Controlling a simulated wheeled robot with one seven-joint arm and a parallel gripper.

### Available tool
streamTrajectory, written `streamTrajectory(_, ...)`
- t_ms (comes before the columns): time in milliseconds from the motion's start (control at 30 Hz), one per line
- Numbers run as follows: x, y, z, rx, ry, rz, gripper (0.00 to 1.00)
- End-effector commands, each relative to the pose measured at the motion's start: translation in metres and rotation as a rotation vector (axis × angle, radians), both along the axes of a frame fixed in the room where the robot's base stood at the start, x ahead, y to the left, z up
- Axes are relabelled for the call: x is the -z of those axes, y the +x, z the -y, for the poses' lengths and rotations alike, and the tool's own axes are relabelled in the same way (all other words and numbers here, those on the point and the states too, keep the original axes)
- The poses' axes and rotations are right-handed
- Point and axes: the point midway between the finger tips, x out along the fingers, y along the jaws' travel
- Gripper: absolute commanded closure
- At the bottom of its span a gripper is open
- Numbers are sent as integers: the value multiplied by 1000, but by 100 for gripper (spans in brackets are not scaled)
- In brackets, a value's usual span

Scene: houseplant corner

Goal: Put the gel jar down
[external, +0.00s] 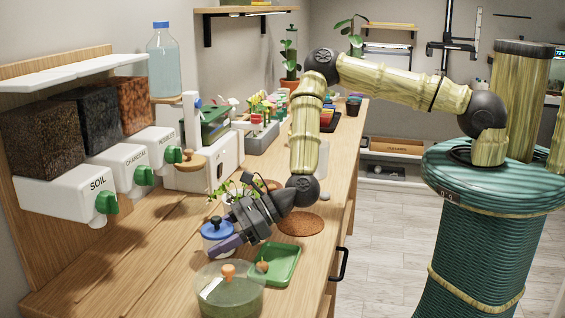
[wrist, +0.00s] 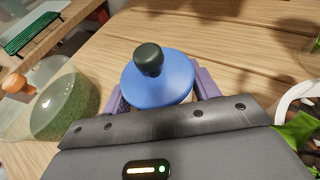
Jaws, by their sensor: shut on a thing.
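The gel jar, a pale jar with a blue lid (external: 214,229) and a dark knob, is at the middle of the wooden worktop in the external view. My gripper (external: 226,243) has its purple fingers around it. In the wrist view the blue lid (wrist: 160,84) sits between the two fingers (wrist: 158,95), one on each side. The gripper is shut on the jar. The jar looks upright and low over the worktop; I cannot tell whether its base touches the wood. Its body is mostly hidden by the lid in the wrist view.
A glass bowl with an orange knob (external: 230,296) stands in front of the jar. A green tray (external: 291,262) lies to its right, and a brown round mat (external: 303,224) behind that. A leafy plant (external: 236,190) stands close behind. Bare worktop (external: 140,262) lies to the left.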

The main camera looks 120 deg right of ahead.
Motion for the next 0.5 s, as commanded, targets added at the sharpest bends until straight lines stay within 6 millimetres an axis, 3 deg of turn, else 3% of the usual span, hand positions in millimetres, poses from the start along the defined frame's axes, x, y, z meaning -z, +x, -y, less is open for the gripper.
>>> streamTrajectory(133,14,0,0,0,-1,2,74)
streamTrajectory(467,18,0,0,1,-2,2,74)
streamTrajectory(500,18,0,0,0,-1,0,32)
